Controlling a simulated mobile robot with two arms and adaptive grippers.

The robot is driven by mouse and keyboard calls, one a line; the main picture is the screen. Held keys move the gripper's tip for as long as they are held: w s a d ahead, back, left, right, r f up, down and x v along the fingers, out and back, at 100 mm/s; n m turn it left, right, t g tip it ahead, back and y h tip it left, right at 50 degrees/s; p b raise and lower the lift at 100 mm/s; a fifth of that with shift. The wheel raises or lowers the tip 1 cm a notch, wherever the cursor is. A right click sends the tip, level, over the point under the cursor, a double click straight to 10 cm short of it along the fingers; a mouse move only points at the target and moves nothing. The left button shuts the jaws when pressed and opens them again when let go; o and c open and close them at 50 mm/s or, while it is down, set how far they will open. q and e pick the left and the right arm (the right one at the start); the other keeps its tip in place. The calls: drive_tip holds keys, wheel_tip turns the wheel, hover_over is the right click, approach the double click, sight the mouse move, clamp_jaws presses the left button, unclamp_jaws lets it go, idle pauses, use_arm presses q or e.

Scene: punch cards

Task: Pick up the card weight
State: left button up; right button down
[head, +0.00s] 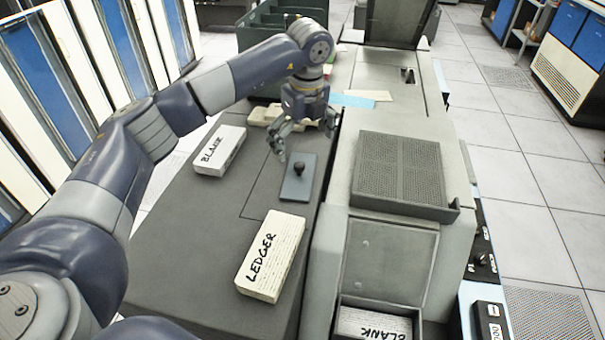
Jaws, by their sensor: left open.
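The card weight (298,180) is a flat blue-grey plate with a small dark knob on top. It lies on the dark machine top in the middle of the head view, between the BLANK and LEDGER card decks. My left gripper (304,147) is open above and just beyond the weight, with its fingers pointing down. It looks empty and apart from the knob. My right gripper is not in view.
A LEDGER deck (272,256) lies nearer and a BLANK deck (219,152) lies to the left. Another pale card stack (266,115) lies behind the gripper. A ribbed tray (398,170) stands to the right. Bare dark surface (190,235) lies at front left.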

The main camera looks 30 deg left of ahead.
use_arm(q)
drive_tip(key=a, duration=0.2)
drive_tip(key=p, duration=0.2)
hover_over(293, 177)
drive_tip(key=f, duration=0.4)
drive_tip(key=shift+d+f, duration=0.4)
drive_tip(key=f, duration=0.1)
drive_tip(key=f+p, duration=0.1)
drive_tip(key=f, duration=0.1)
drive_tip(key=f+p, duration=0.1)
drive_tip(key=shift+a+f, duration=0.25)
drive_tip(key=shift+f, duration=0.05)
drive_tip(key=shift+w+f, duration=0.1)
drive_tip(key=shift+f, duration=0.2)
clamp_jaws()
